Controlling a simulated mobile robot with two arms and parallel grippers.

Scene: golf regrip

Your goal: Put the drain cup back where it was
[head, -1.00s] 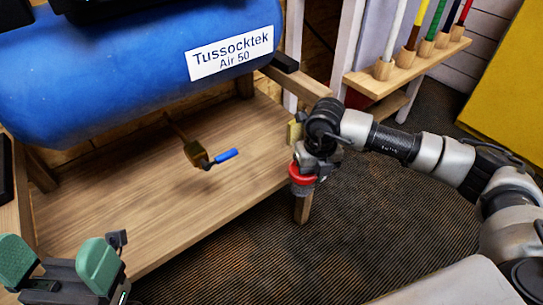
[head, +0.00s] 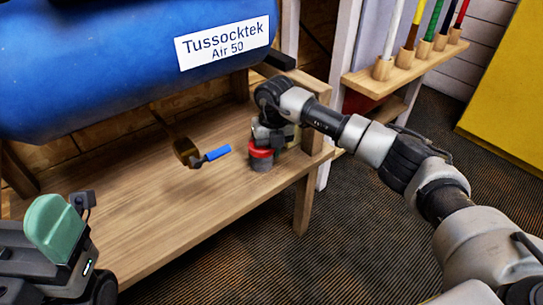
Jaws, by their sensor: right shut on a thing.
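The drain cup (head: 261,160) shows as a small grey cup with a red rim, at the right end of the wooden shelf under the blue tank. My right gripper (head: 268,140) is shut on it from above. The cup is upright and low over the shelf; I cannot tell whether its base touches the wood. The gripper's fingers are mostly hidden behind its own wrist. My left gripper (head: 75,232) is at the lower left, in front of the shelf, away from the cup. One green finger pad shows clearly; the other finger is not clear.
The blue air tank (head: 110,70) hangs over the wooden shelf (head: 160,230). A brass drain valve with a blue lever (head: 217,153) hangs left of the cup. A wooden rack (head: 400,72) with several coloured shafts stands at the back right. The shelf's front middle is clear.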

